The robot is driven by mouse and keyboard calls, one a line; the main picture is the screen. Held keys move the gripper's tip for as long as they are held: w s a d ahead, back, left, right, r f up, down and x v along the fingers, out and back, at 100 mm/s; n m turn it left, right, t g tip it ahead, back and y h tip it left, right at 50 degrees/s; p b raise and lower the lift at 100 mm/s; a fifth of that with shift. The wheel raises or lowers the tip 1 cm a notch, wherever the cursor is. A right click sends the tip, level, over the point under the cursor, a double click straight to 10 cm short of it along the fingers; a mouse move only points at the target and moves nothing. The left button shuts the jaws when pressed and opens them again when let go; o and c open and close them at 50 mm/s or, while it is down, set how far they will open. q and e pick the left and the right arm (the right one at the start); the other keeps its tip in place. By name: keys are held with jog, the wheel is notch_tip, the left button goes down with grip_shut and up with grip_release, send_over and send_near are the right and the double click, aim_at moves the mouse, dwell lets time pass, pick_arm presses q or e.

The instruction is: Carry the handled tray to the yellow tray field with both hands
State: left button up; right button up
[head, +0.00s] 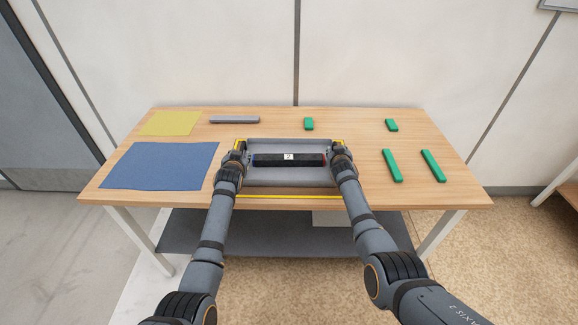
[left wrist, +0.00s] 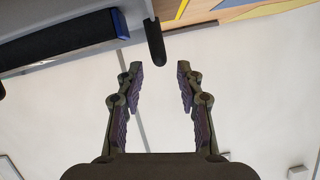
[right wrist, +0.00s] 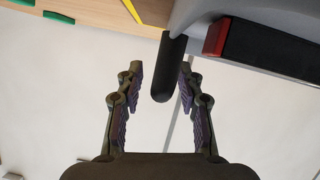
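The grey handled tray (head: 290,178) sits at the middle of the table's front, within a yellow outline (head: 290,196) that shows around it. I cannot tell whether the tray touches the table. A black bar with a white label, a blue end and a red end lies in the tray (head: 270,160). My left gripper (left wrist: 154,65) is open at the tray's left side, with the dark left handle (left wrist: 155,42) just ahead of its fingertips. My right gripper (right wrist: 161,64) is open, with the dark right handle (right wrist: 172,70) between its fingers, nearer the right-hand finger in that view.
A yellow mat (head: 170,123) and a blue mat (head: 160,165) lie on the left of the table (head: 360,130). A grey bar (head: 234,120) lies at the back. Several green blocks (head: 392,165) lie to the right. Bare wood separates them from the tray.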

jog(key=shift+v, duration=3.7)
pick_arm(q)
jog(key=shift+v, duration=1.1)
jog(key=shift+s, duration=0.1)
